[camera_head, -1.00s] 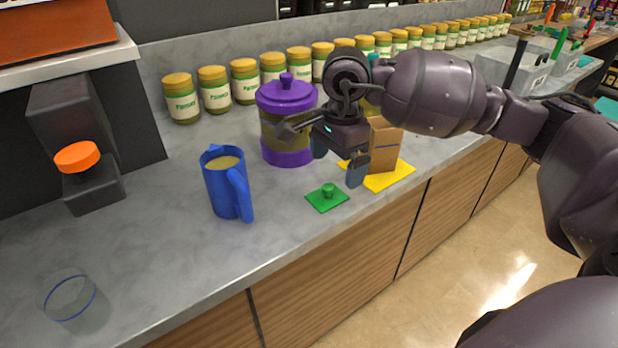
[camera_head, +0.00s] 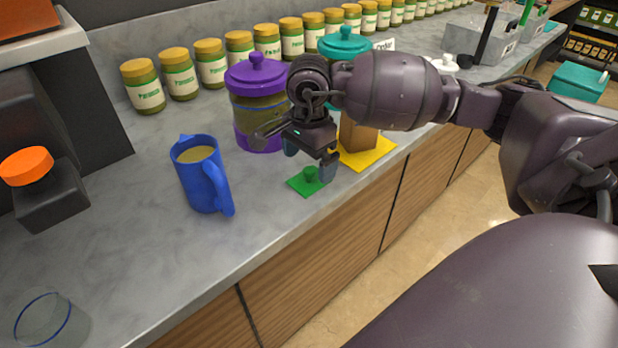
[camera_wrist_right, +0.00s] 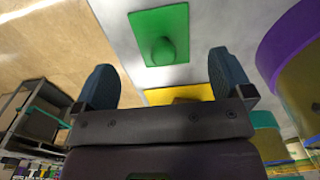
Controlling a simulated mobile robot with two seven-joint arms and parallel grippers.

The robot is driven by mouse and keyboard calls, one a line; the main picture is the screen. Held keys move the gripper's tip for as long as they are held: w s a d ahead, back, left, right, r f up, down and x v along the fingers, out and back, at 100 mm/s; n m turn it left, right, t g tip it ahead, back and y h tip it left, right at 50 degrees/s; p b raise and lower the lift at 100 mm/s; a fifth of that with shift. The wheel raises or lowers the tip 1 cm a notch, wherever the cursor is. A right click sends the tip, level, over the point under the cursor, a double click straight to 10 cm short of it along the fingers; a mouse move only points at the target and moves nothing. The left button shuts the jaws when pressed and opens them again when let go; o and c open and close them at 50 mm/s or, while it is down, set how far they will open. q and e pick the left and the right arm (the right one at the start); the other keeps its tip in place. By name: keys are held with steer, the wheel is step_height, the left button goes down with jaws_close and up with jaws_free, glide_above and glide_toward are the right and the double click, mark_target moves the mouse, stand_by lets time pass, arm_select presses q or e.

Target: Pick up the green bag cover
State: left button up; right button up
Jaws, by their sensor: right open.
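The green bag cover (camera_head: 309,181) is a flat green square with a small round knob. It lies on the grey counter near its front edge. It also shows in the right wrist view (camera_wrist_right: 150,28), ahead of the fingers. My right gripper (camera_head: 309,163) is open and empty, just above and behind the cover, and its fingertips appear close to the knob. In the right wrist view the two blue-grey fingers (camera_wrist_right: 166,80) are spread wide, with the knob beyond and between them. No contact shows. My left gripper is not in view.
A blue jug (camera_head: 203,176) stands left of the cover, and a purple-lidded canister (camera_head: 257,104) behind. A brown bag (camera_head: 357,136) stands on a yellow mat (camera_head: 372,155) to the right, partly hidden by my arm. Jars (camera_head: 210,64) line the back. The counter's front left is mostly clear.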

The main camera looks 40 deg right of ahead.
mark_target(310, 169)
steer(key=f, duration=0.4)
steer(key=shift+w+d+f, duration=0.15)
steer(key=shift+w+f, duration=0.05)
steer(key=shift+c, duration=0.5)
steer(key=c, duration=0.9)
